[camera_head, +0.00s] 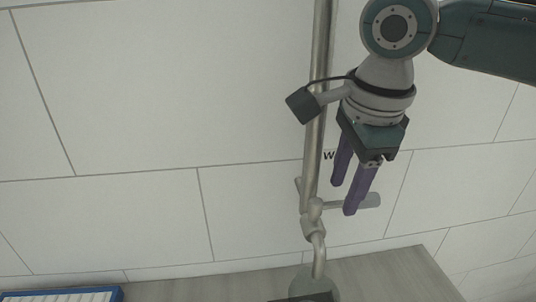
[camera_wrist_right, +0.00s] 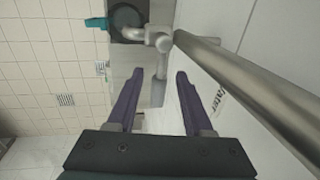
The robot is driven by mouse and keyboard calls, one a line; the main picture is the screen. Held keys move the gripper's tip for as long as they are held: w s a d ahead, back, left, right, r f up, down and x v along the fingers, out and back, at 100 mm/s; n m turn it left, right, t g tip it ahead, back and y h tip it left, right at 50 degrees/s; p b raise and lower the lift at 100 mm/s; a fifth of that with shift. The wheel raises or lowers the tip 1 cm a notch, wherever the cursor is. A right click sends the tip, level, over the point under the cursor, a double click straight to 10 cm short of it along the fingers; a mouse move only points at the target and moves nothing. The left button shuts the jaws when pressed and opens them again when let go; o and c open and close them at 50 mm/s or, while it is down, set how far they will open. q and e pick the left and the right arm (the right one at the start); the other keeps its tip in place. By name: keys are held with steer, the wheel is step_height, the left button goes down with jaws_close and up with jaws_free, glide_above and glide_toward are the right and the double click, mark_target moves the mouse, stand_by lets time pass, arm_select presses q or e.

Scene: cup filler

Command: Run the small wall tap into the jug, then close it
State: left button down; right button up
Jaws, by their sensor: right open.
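The small wall tap (camera_head: 313,228) sits at the lower end of a vertical metal pipe; it also shows in the wrist view (camera_wrist_right: 152,38). Its grey lever (camera_head: 370,200) points to the right in the head view. My right gripper (camera_head: 344,198) is open, with its purple fingers at the lever; in the wrist view the lever (camera_wrist_right: 158,92) shows between the fingers (camera_wrist_right: 160,74). I cannot tell whether they touch it. What looks like the jug (camera_head: 320,284) is below the spout, cut off by the frame edge; its round dark opening (camera_wrist_right: 125,17) shows in the wrist view. My left gripper is out of view.
The metal pipe (camera_head: 318,110) runs up the tiled wall close beside my right gripper. A grey worktop (camera_head: 390,270) lies below. A blue-edged tray (camera_head: 110,294) is at the lower left. A partly hidden wall label (camera_wrist_right: 220,100) is beside the lever.

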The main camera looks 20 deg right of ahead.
steer(key=shift+w+f, duration=0.25)
steer(key=shift+f, duration=0.85)
jaws_close()
